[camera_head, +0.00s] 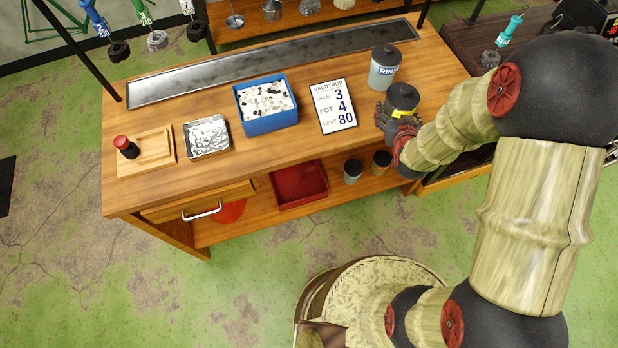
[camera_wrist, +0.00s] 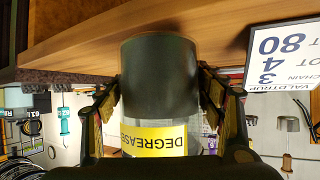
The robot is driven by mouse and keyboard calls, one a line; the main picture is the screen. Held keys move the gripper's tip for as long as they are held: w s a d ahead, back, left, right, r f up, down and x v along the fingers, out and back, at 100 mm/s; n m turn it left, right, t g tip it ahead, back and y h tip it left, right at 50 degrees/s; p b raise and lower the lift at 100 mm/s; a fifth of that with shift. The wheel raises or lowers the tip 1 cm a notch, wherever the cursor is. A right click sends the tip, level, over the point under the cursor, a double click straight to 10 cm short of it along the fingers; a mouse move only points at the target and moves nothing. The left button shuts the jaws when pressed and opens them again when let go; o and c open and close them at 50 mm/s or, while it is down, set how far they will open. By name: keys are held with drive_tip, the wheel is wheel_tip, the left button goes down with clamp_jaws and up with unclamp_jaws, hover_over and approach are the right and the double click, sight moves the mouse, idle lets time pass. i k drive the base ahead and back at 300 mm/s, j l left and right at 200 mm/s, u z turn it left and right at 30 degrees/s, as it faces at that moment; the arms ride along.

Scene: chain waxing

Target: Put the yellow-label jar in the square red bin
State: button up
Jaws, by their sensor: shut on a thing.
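The yellow-label jar (camera_head: 403,95), with a dark lid, is at the right end of the wooden bench. In the wrist view, which is upside down, the jar (camera_wrist: 160,78) shows its lid and a yellow label reading "DEGREASE…". My gripper (camera_head: 398,118) is shut on the jar, one finger on each side; it also shows in the wrist view (camera_wrist: 165,105). I cannot tell whether the jar touches the bench top. The square red bin (camera_head: 299,185) is on the lower shelf, under the bench's front middle, and looks empty.
A "RINSE" jar (camera_head: 384,68) stands just behind the held jar. A sign (camera_head: 334,106), a blue tub (camera_head: 266,104) and a foil tray (camera_head: 206,136) lie to the left. Two jars (camera_head: 352,172) stand on the shelf right of the bin; a round red thing (camera_head: 229,211) is left.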

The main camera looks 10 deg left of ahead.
sight(295, 179)
drive_tip(key=k+j+z, duration=0.2)
drive_tip(key=k+z, duration=0.2)
drive_tip(key=k, duration=0.2)
drive_tip(key=k+u, duration=0.15)
drive_tip(key=u, duration=0.25)
drive_tip(key=k+j+u, duration=0.1)
drive_tip(key=u, duration=0.35)
drive_tip(key=k+j+u, duration=0.1)
drive_tip(key=u, duration=0.3)
drive_tip(key=k+j+u, duration=0.1)
drive_tip(key=u, duration=0.35)
drive_tip(key=j, duration=0.1)
